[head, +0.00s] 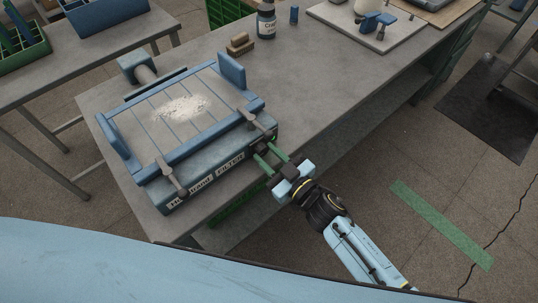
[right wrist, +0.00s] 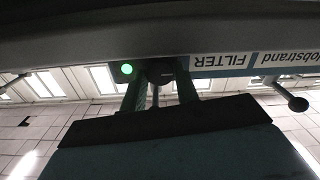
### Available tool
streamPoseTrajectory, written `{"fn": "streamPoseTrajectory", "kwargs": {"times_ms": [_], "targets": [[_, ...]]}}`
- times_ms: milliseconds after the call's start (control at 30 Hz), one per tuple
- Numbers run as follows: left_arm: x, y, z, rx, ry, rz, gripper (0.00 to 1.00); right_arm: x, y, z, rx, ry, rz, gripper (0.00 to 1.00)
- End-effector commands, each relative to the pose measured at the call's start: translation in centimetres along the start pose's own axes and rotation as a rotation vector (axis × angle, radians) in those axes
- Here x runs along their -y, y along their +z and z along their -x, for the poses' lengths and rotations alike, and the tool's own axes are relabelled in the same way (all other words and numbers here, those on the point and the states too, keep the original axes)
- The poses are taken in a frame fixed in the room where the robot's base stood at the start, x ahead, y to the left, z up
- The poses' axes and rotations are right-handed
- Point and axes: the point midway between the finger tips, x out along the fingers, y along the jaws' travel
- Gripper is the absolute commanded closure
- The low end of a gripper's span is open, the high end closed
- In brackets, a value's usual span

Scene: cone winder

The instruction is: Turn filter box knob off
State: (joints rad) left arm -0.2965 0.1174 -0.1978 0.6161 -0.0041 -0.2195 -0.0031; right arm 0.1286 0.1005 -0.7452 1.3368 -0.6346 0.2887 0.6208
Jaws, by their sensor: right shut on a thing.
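The filter box (head: 165,196) is a blue-grey unit on the grey bench, with a "FILTER" label on its front face. My right gripper (head: 267,152) reaches its front right end. In the right wrist view, which is upside down, my right gripper's two green fingers (right wrist: 160,84) are on either side of a dark round knob (right wrist: 159,70) and shut on it. A green lamp (right wrist: 127,69) glows beside the knob. The knob's pointer is hidden, so its setting cannot be read. My left gripper is not in view.
Two levers with dark ball ends (head: 182,192) stick out over the box front. A slatted bed with pale dust (head: 180,108) lies on top. A brush-like brown block (head: 240,44) and a dark bottle (head: 266,22) stand farther back. The bench middle (head: 320,75) is clear.

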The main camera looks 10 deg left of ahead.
Motion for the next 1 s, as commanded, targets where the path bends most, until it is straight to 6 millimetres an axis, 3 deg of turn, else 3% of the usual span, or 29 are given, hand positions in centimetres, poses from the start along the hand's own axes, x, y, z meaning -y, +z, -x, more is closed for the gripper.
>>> {"fn": "streamPoseTrajectory", "kwargs": {"times_ms": [333, 1000], "targets": [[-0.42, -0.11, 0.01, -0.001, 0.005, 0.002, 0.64, 0.01, 0.04, 0.04, 0.0, 0.0, 0.083, 0.92], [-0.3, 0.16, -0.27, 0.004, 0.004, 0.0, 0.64, 0.01, 0.11, 0.06, 0.001, 0.0, 0.533, 0.92]]}}
